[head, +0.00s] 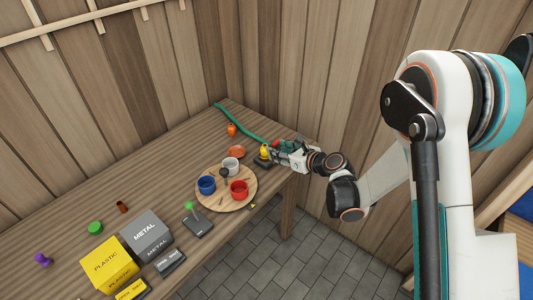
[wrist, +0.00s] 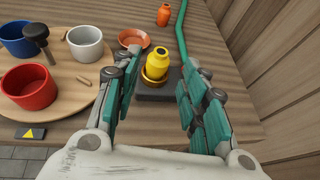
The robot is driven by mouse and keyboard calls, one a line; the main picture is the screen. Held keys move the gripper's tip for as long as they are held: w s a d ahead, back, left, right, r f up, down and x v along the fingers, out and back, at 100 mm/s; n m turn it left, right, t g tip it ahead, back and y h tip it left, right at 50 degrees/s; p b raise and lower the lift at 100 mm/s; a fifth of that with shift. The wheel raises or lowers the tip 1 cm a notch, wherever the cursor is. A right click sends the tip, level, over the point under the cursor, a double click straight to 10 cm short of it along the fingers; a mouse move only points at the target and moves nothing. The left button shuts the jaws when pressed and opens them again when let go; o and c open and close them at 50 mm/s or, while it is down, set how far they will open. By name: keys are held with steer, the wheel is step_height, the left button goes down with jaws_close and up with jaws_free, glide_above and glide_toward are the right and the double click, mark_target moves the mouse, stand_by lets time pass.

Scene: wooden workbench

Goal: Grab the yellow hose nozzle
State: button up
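The yellow hose nozzle (wrist: 157,63) stands upright on a dark square base (wrist: 160,88) in the wrist view, near the bench's right end. In the head view the nozzle (head: 264,151) is small, and its base (head: 262,162) shows just below it. My gripper (wrist: 156,80) is open, with its teal-padded fingers spread to the left and right of the nozzle. Wood of the bench shows between the right finger and the nozzle. The nozzle is not gripped. In the head view my gripper (head: 273,152) reaches in from the right at the nozzle.
A round wooden board (head: 213,203) with blue, white and red mugs lies left of the nozzle. An orange dish (wrist: 133,38), an orange bottle (wrist: 164,14) and a green hose (wrist: 182,40) lie behind it. Yellow (head: 110,264) and grey (head: 149,234) boxes stand farther left.

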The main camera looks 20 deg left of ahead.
mark_target(265, 145)
steer(key=b+x, duration=0.1)
steer(key=x, duration=0.3)
steer(key=b+x, duration=0.1)
steer(key=x, duration=0.3)
steer(key=shift+w+a+f+b, duration=0.15)
steer(key=shift+a+f+b, duration=0.05)
steer(key=shift+f+b, duration=0.15)
steer(key=shift+w+a, duration=0.15)
steer(key=shift+a, duration=0.1)
steer(key=c, duration=0.8)
